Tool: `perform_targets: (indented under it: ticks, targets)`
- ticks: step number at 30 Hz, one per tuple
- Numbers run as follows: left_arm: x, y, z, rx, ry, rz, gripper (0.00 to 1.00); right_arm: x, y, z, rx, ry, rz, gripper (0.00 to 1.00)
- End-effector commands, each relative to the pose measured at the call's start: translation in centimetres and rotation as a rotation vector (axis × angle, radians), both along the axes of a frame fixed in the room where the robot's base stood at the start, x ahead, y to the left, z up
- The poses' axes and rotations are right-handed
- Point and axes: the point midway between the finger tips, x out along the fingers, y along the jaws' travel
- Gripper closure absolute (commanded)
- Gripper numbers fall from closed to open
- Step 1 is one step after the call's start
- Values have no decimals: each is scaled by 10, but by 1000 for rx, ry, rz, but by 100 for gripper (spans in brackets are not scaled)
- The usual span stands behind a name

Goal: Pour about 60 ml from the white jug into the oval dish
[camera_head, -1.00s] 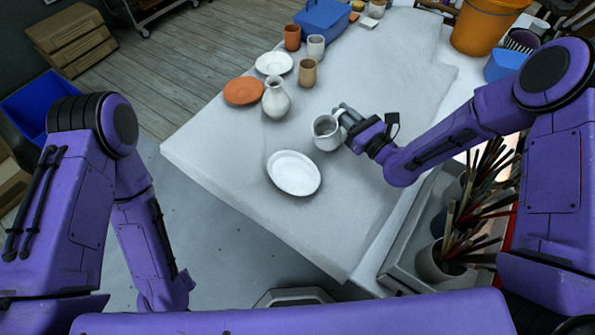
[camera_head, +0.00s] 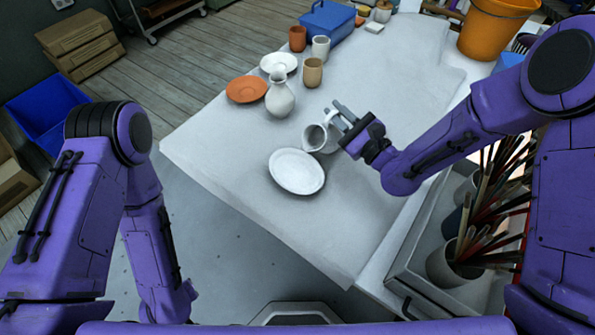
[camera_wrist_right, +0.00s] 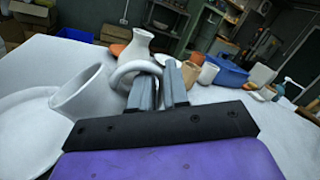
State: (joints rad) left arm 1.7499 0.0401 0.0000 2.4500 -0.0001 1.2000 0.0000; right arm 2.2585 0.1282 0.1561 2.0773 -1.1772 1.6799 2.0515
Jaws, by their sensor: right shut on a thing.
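The white jug (camera_head: 317,137) is tilted, its mouth toward the oval dish on its left. In the right wrist view the jug (camera_wrist_right: 88,92) lies over sharply, its rim above the dish edge. The white oval dish (camera_head: 297,172) is flat on the table; it also shows in the right wrist view (camera_wrist_right: 28,130). My right gripper (camera_head: 342,117) is shut on the jug's handle, with its fingers (camera_wrist_right: 160,88) at the handle loop. The jug's inside is shaded, and no stream of liquid can be made out. The left gripper is out of view; only my left arm shows.
A white vase (camera_head: 280,97), a terracotta plate (camera_head: 245,90), a white plate (camera_head: 290,62) and several cups stand behind on the table (camera_head: 225,140). A blue box (camera_head: 327,22) and an orange bucket (camera_head: 492,30) are farther back. Brush pots (camera_head: 450,266) stand at the right.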

Motion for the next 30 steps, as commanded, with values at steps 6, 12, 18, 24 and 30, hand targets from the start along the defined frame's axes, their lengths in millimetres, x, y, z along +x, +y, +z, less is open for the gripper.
perform_targets:
  ticks: [6, 12, 18, 24, 30]
  targets:
    - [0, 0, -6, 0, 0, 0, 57, 0, 3, 0, -27, -26, 3, 100]
    - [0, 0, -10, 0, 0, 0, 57, -1, 5, 0, -45, -43, 5, 100]
    - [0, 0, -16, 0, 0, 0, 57, -1, 8, 0, -72, -68, 8, 100]
    - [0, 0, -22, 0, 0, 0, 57, -2, 11, 1, -104, -99, 9, 100]
    - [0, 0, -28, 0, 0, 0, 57, -3, 14, 3, -137, -131, 11, 100]
